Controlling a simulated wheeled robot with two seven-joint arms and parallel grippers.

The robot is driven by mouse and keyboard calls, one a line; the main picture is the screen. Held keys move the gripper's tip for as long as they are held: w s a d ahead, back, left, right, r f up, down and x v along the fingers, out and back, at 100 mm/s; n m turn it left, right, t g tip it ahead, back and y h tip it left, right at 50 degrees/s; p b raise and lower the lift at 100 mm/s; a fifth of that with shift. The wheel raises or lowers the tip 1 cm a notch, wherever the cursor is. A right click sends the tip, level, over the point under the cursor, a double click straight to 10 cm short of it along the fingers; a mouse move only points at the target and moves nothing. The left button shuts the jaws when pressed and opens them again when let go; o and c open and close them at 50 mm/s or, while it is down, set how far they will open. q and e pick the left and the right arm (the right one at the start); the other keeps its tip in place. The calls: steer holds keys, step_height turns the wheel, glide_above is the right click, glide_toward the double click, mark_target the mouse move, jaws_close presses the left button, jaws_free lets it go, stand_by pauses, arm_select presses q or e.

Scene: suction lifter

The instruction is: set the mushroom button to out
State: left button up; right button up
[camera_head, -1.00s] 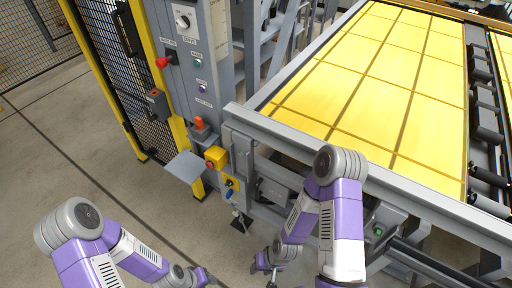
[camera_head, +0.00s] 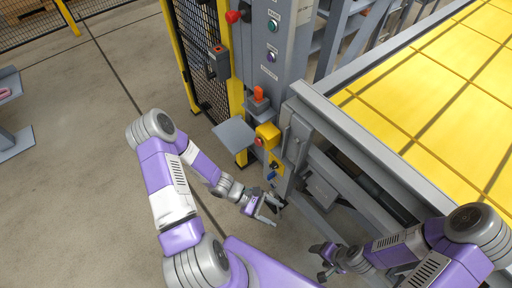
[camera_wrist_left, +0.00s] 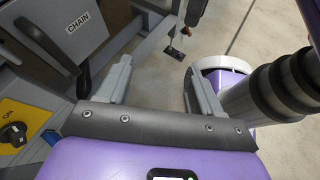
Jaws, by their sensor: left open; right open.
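A red mushroom-shaped button (camera_head: 232,17) sticks out from the side of the grey control cabinet at the top. A second red button (camera_head: 259,142) sits on a yellow box (camera_head: 268,133) at the corner of the yellow-topped table. I cannot tell whether either is in or out. My left gripper (camera_head: 270,210) is open and empty, below and in front of the yellow box, apart from it. In the left wrist view its two fingers (camera_wrist_left: 158,88) are spread with only floor between them. My right gripper (camera_head: 321,262) is open and empty, lower right, beside the table frame.
A yellow plate with a black rotary knob (camera_wrist_left: 14,133) and a "CHAIN" label (camera_wrist_left: 78,22) show in the left wrist view. A grey shelf plate (camera_head: 234,135) juts out left of the yellow box. The table's steel frame (camera_head: 370,145) runs along the right.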

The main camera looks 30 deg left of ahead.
arm_select(q)
steer(key=w+a+r+n+t+b, duration=0.1)
steer(key=w+a+r+n+t, duration=0.2)
steer(key=w+a+n+t, duration=0.5)
steer(key=n+t+y+b, duration=0.1)
steer(key=n+t+y, duration=0.4)
steer(key=t, duration=0.1)
glide_toward(256, 143)
steer(key=w, duration=0.2)
steer(key=b+x, duration=0.1)
steer(key=x, duration=0.5)
steer(key=shift+s+d+b, duration=0.1)
steer(key=shift+d+b, duration=0.3)
steer(key=shift+d, duration=0.05)
steer(key=shift+w+d, duration=0.25)
steer(key=shift+w, duration=0.35)
jaws_close()
